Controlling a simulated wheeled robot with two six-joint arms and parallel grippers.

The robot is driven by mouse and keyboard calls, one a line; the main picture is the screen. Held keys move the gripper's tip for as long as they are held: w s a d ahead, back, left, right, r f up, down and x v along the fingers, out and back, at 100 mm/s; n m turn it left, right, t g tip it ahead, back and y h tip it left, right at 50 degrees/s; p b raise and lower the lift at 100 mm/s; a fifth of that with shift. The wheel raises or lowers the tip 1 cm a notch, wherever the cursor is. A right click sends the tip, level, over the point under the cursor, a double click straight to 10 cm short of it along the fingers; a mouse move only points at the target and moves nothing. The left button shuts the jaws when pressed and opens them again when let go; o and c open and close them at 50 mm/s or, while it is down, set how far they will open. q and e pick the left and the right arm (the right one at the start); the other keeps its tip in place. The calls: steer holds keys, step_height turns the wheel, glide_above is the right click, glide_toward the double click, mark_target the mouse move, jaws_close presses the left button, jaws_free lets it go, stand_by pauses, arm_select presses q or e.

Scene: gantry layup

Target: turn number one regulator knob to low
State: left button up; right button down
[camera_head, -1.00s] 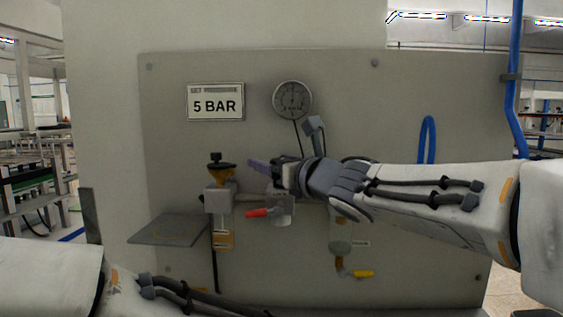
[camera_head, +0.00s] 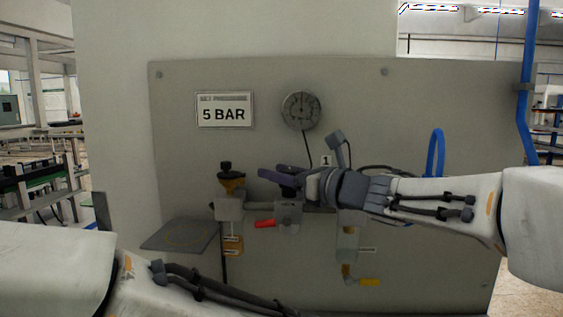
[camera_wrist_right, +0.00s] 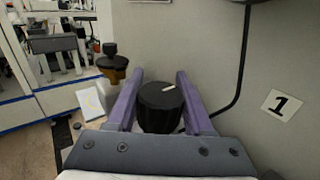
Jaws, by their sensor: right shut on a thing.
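The regulator knob (camera_wrist_right: 160,108) is black and round, with a white mark on its top, and sits between the purple fingers of my right gripper (camera_wrist_right: 159,88) in the right wrist view. The right gripper (camera_head: 281,178) is shut on it; in the head view the hand hides most of the knob. A plate marked 1 (camera_wrist_right: 281,105) is on the panel beside it, and it also shows above the hand in the head view (camera_head: 326,161). A round gauge (camera_head: 301,111) is higher up. My left arm crosses the lower left; its gripper is out of frame.
The grey panel (camera_head: 430,110) carries a 5 BAR sign (camera_head: 224,109). Left of the knob is a black-topped amber unit (camera_head: 231,180); below are a red lever (camera_head: 265,223) and a yellow lever (camera_head: 369,282). A small shelf (camera_head: 180,234) juts out at left. A blue hose loop (camera_head: 437,150) is at right.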

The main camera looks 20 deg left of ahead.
steer(key=n+g, duration=0.1)
steer(key=g, duration=0.1)
steer(key=n+g+y, duration=0.1)
steer(key=n+g, duration=0.1)
steer(key=s+n+g, duration=0.1)
steer(key=g, duration=0.2)
steer(key=shift+n+p, duration=0.3)
steer(key=shift+s+n+g+h+p, duration=0.2)
steer(key=shift+n+g+p, duration=0.15)
steer(key=shift+n+g, duration=0.6)
steer(key=shift+s+n+g+h+p, duration=0.15)
steer(key=shift+n+g+p, duration=0.3)
steer(key=shift+g, duration=0.85)
steer(key=shift+s+n+g+h+p, duration=0.15)
steer(key=shift+s+n+g+p, duration=0.1)
steer(key=shift+n+g, duration=0.75)
steer(key=shift+r+g, duration=0.1)
steer(key=shift+g, duration=0.25)
steer(key=shift+c, duration=1.4)
jaws_free()
